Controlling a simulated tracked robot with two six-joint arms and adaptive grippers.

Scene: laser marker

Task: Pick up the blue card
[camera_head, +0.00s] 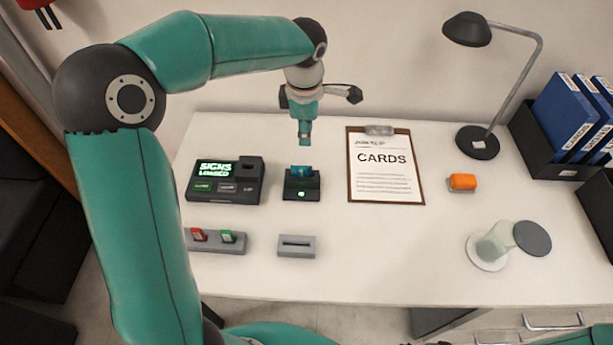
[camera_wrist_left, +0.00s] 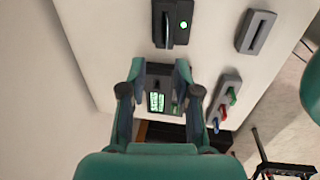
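The blue card (camera_head: 301,171) stands upright in a small black slotted device (camera_head: 302,190) with a lit green light, in the middle of the head view. The device also shows in the left wrist view (camera_wrist_left: 174,38), where the card is hard to make out. My left gripper (camera_head: 304,141) points down above the card, with a gap between them. In the left wrist view its two fingers (camera_wrist_left: 161,66) are apart with nothing between them. My right gripper is not in view.
A display box (camera_head: 225,192) reading "SIGNS LOADED" stands left of the device. A grey rack (camera_head: 217,247) with red and green cards and an empty grey slot block (camera_head: 297,247) lie in front. A clipboard (camera_head: 385,203) lies to the right, with a lamp (camera_head: 478,141) beyond it.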

